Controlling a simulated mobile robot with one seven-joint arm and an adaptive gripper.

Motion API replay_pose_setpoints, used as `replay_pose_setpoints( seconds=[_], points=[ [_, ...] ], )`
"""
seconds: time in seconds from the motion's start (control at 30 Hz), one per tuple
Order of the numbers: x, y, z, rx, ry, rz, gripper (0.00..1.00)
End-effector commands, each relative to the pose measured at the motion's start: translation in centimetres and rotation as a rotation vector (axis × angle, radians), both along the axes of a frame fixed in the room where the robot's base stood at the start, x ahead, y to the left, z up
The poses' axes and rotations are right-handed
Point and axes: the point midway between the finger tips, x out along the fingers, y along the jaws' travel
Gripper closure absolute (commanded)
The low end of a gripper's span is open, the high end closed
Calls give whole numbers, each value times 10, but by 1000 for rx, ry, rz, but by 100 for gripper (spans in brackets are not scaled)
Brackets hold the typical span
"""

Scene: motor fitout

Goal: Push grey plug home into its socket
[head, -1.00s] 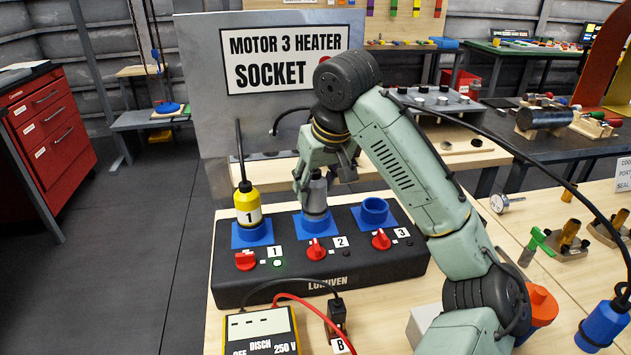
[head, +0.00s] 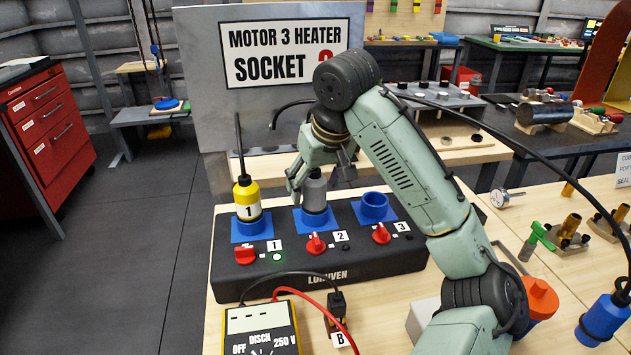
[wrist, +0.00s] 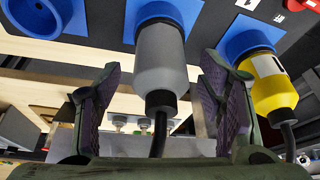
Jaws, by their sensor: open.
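The grey plug (head: 314,193) stands upright in the blue socket numbered 2 (head: 316,219) on the black box (head: 330,260). It also shows in the wrist view (wrist: 161,58), its nose inside the blue collar (wrist: 165,12) and its black cable trailing from the other end. How deep it is seated cannot be told. My gripper (head: 318,178) is at the plug, with one finger on each side. In the wrist view my gripper (wrist: 160,75) is open, with visible gaps between both finger pads and the plug.
A yellow plug marked 1 (head: 246,196) sits in the left socket, close to one finger. The socket numbered 3 (head: 374,207) is empty. Red knobs (head: 316,244) line the box front. A yellow meter (head: 262,330) stands in front. A sign panel (head: 200,100) rises behind.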

Motion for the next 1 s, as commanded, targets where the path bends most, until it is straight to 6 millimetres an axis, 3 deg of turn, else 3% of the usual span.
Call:
replay_pose_setpoints(
  seconds=[0.27, 0.7, 1.0],
  points=[
    [-2, -2, 8, -1, -2, -1, 38],
    [-23, -13, 66, -2, -2, -2, 38],
    [-26, -14, 75, 0, 0, -1, 38]
  ],
)
